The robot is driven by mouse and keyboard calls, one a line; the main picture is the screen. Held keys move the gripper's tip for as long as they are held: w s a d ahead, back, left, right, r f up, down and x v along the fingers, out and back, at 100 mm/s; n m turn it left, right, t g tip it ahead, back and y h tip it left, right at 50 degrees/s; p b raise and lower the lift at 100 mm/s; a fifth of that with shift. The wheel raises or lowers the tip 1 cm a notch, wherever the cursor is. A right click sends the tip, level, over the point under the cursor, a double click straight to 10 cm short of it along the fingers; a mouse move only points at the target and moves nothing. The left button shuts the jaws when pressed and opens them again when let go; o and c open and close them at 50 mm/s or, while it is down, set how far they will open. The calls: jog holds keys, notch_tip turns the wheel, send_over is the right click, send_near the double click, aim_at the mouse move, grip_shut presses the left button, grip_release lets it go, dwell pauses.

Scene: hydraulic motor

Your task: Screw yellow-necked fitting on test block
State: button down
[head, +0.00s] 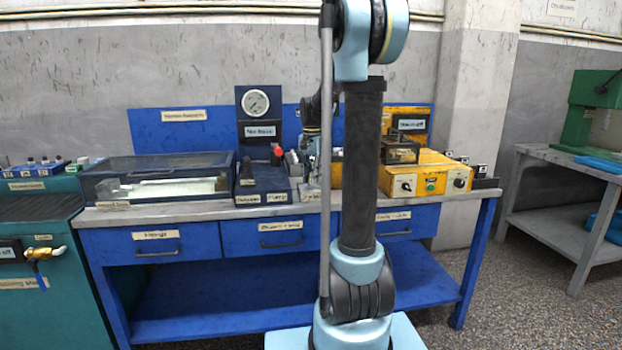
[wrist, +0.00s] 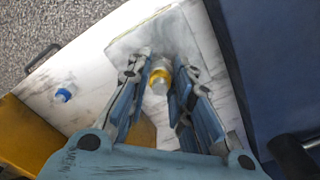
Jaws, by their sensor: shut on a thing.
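My gripper (wrist: 161,68) is shut on the yellow-necked fitting (wrist: 159,85) in the wrist view. The fitting shows a silver end and a yellow band between the two fingers. Under the fingertips is a grey metal surface (wrist: 180,27), which looks like the test block. Whether the fitting touches it or is seated in it I cannot tell. In the head view my arm hides most of this spot on the bench, and the fitting cannot be made out there.
A small blue-capped part (wrist: 64,95) lies on the worn bench top in the wrist view. In the head view, a blue pump unit (head: 262,183) with a gauge (head: 256,102) and a clear-lidded case (head: 155,178) stand left of my arm. A yellow control box (head: 430,182) stands right.

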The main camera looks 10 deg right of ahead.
jog(key=c, duration=1.5)
grip_release()
jog(key=n, duration=0.3)
jog(key=shift+n, duration=0.4)
jog(key=n, duration=0.4)
jog(key=shift+n, duration=1.3)
